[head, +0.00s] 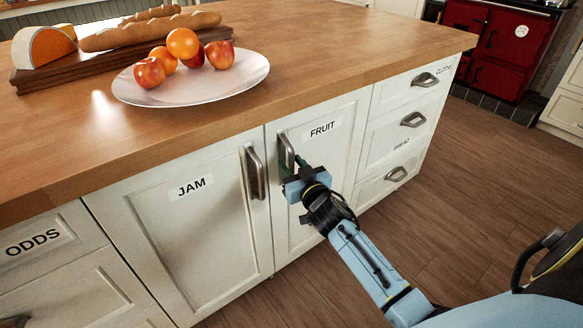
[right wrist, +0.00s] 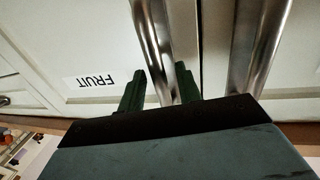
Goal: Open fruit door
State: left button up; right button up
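The fruit door (head: 340,135) is a cream cabinet door labelled FRUIT on the island front, and it is closed. Its metal handle (head: 285,150) is upright at the door's left side. My right gripper (head: 291,168) is at the lower part of this handle. In the right wrist view, its two green fingers (right wrist: 161,85) stand on either side of the fruit handle (right wrist: 154,35), with a visible gap between the left finger and the bar. The FRUIT label (right wrist: 91,80) appears upside down there. My left gripper is not in view.
The jam door (head: 190,230) is just left, and its handle (head: 255,172) is close beside the fruit handle. Drawers (head: 405,120) are to the right. A plate (head: 205,92) of fruit and a board (head: 60,77) with bread are on the worktop. The floor (head: 480,200) at right is clear.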

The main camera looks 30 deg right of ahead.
jog(key=shift+w, duration=0.25)
grip_shut()
jog(key=shift+s, duration=0.15)
